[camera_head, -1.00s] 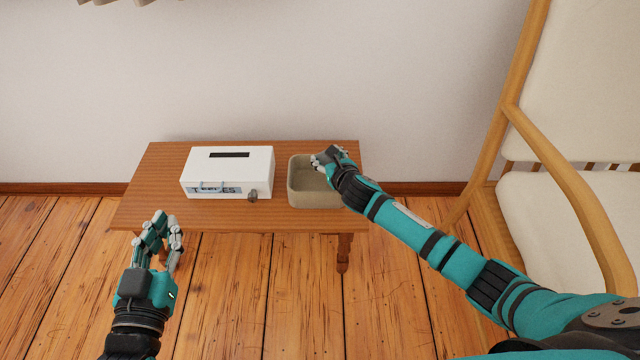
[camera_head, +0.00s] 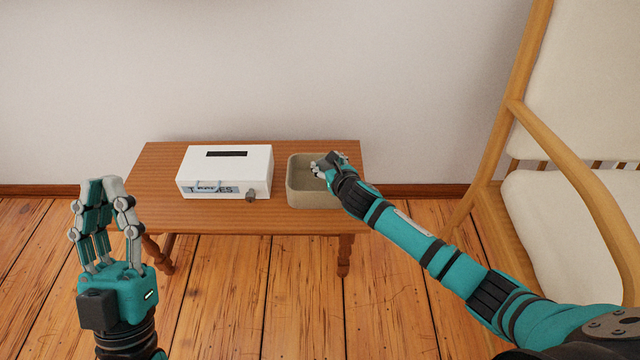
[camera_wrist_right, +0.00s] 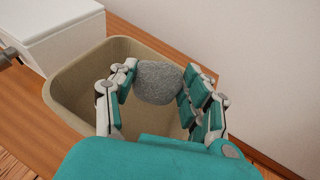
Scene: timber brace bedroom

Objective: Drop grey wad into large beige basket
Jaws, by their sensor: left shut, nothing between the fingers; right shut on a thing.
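The beige basket (camera_head: 312,199) stands open on the right end of a wooden table; it also shows in the right wrist view (camera_wrist_right: 72,88). My right gripper (camera_head: 320,167) is over the basket's opening. In the right wrist view, my right gripper (camera_wrist_right: 158,75) is shut on a rough grey wad (camera_wrist_right: 158,84), held between its fingers above the basket. The wad is hidden by the hand in the head view. My left gripper (camera_head: 106,192) is shut and empty, fingers pointing up, in front of the table's left end.
A white box (camera_head: 225,170) with a dark top slot and lettered front stands left of the basket on the table (camera_head: 160,165). A small grey thing (camera_head: 251,196) is by its front right corner. A wooden armchair (camera_head: 570,180) stands at the right. A wall is behind.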

